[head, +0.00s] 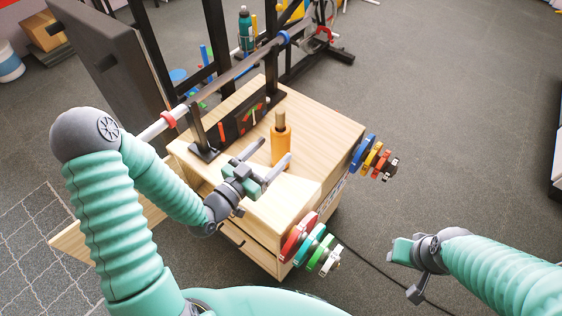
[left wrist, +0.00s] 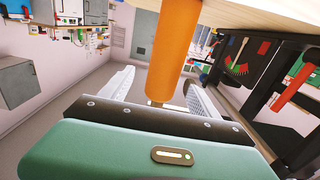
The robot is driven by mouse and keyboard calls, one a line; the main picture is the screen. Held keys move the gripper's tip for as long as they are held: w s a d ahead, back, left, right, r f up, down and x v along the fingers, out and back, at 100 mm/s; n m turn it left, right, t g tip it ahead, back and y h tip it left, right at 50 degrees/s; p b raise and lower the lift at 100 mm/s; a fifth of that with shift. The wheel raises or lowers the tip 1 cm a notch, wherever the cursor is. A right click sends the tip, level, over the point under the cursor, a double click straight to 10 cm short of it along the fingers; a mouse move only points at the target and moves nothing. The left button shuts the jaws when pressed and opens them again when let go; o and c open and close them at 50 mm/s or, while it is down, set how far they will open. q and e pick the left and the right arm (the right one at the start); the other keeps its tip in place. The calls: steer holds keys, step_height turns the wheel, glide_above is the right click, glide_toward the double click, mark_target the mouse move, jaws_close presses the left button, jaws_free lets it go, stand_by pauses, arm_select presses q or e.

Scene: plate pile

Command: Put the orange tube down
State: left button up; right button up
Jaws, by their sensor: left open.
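The orange tube (head: 281,147) stands upright on the wooden cabinet (head: 325,130), with a tan narrower part at its top. My left gripper (head: 268,158) is open above the cabinet top, its fingers pointing at the tube. In the left wrist view the tube (left wrist: 175,45) appears between the two spread fingers (left wrist: 160,95); whether a finger touches it cannot be told. The tube is not gripped. My right gripper (head: 410,270) is open and empty over the floor at the lower right, away from the cabinet.
A black panel with a coloured dial (head: 250,115) stands behind the tube. A barbell bar (head: 230,78) crosses the rack behind it. Coloured weight plates hang at the cabinet's front (head: 310,245) and right side (head: 370,155). The cabinet top right of the tube is clear.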

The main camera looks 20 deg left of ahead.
mark_target(287, 134)
arm_select(q)
steer(key=x, duration=0.3)
steer(key=w, duration=0.1)
steer(key=w+b, duration=0.1)
steer(key=w, duration=0.2)
steer(key=shift+w+d+f, duration=0.35)
steer(key=shift+d, duration=0.05)
steer(key=shift+w+d+r, duration=0.1)
steer(key=shift+w+d, duration=0.1)
steer(key=shift+w, duration=0.2)
steer(key=shift+c, duration=0.5)
jaws_close()
arm_select(e)
steer(key=x, duration=0.2)
steer(key=shift+s+f, duration=0.2)
steer(key=shift+f, duration=0.25)
